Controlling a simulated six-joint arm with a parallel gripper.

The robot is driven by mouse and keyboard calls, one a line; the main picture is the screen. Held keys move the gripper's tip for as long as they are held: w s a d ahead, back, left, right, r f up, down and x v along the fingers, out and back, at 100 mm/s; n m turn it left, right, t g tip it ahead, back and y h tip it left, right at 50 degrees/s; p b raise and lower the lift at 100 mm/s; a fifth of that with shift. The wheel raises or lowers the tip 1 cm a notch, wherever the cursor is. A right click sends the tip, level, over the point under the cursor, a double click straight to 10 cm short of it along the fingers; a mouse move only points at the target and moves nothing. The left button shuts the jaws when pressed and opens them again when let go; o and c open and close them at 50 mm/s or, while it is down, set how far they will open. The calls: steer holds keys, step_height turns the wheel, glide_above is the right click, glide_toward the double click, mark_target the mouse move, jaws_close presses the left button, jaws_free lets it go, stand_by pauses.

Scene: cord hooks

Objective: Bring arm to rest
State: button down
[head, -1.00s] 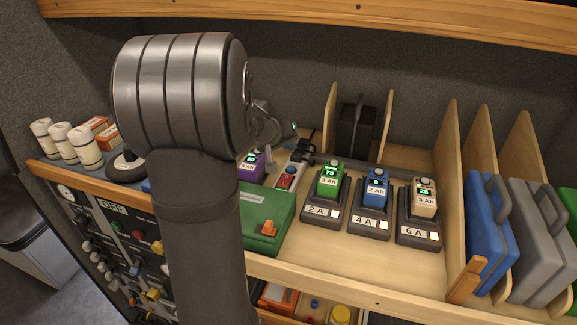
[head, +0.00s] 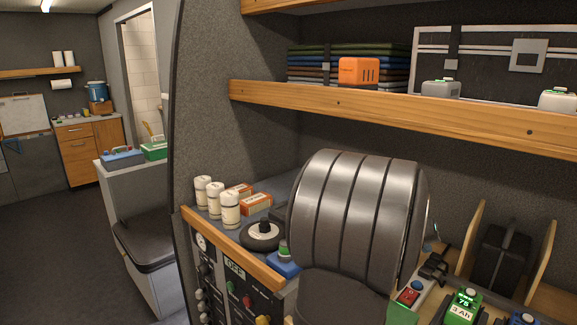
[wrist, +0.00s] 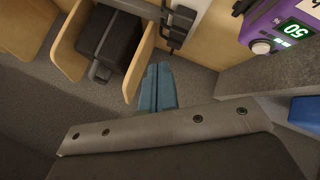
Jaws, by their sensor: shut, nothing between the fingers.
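In the wrist view my gripper (wrist: 158,70) shows as two blue-grey fingers side by side, shut with nothing between them. They point toward the wall-side part of the shelf, between a wooden divider and a purple battery (wrist: 285,30) whose display reads 50. Nothing is seen touching the fingers. In the head view my own large grey ribbed arm joint fills the lower middle and hides the gripper.
A black case (head: 500,255) stands between wooden dividers at the right. A green battery (head: 463,305) sits in front of it. White canisters (head: 230,210) and a black round object (head: 262,236) stand left of my arm. A wooden shelf edge (head: 400,118) runs above.

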steer(key=shift+f, duration=0.1)
glide_above(415, 284)
step_height(415, 284, down, 6)
steer(key=shift+f, duration=0.25)
steer(key=s+a+r+m+g+y, duration=0.1)
steer(key=s+a+r+m+y, duration=0.2)
steer(key=r, duration=0.6)
steer(key=s+a+r+m+y, duration=0.2)
steer(key=s+a+r, duration=0.15)
steer(key=r, duration=0.55)
steer(key=s+d+f+g, duration=0.1)
steer(key=s+d+f, duration=0.2)
steer(key=shift+s+d+f+y, duration=0.2)
steer(key=shift+d+f+y, duration=0.1)
steer(key=shift+y, duration=0.1)
stand_by(0.5)
